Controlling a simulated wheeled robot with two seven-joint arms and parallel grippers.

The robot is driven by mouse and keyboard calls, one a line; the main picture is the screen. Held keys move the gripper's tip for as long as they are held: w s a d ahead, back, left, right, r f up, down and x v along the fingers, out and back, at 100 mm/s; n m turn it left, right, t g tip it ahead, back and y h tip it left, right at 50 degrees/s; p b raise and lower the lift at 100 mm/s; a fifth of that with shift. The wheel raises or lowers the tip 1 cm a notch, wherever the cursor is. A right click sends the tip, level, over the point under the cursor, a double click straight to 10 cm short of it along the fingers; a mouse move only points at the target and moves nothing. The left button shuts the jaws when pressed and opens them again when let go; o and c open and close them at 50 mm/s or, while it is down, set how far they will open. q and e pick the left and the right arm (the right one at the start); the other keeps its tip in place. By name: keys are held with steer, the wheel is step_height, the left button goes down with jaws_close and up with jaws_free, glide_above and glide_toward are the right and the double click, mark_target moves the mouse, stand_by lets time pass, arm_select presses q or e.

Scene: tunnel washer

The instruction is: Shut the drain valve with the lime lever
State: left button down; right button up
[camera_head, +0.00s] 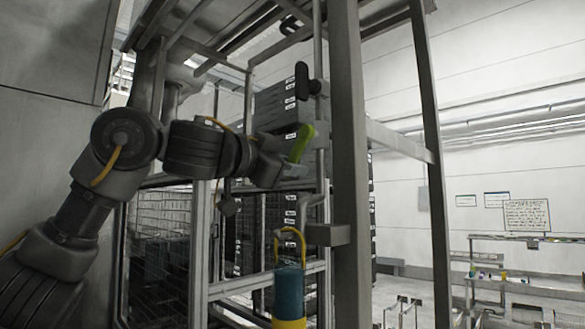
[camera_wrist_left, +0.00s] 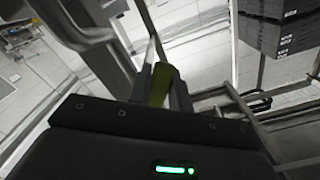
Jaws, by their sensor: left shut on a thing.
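The lime lever (camera_head: 301,143) of the drain valve stands tilted in the middle of the head view, its upper end leaning right. My left gripper (camera_head: 295,165) reaches it from the left and is shut on it at its lower part. In the left wrist view the lime lever (camera_wrist_left: 160,84) shows between the two fingers of my left gripper (camera_wrist_left: 160,98). The valve body behind the lever is mostly hidden by the gripper. My right gripper is in neither view.
A vertical pipe with a black handle (camera_head: 303,82) rises close behind the lever. A thick grey post (camera_head: 351,180) stands just right. A blue and yellow cylinder (camera_head: 289,292) with a yellow loop hangs below. Dark stacked crates (camera_head: 277,105) stand behind the frame.

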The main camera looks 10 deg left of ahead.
arm_select(q)
steer(key=shift+r, duration=0.1)
stand_by(0.3)
steer(key=c, duration=1.3)
jaws_free()
steer(key=b+v, duration=0.6)
steer(key=v, duration=0.5)
steer(key=shift+b, duration=0.3)
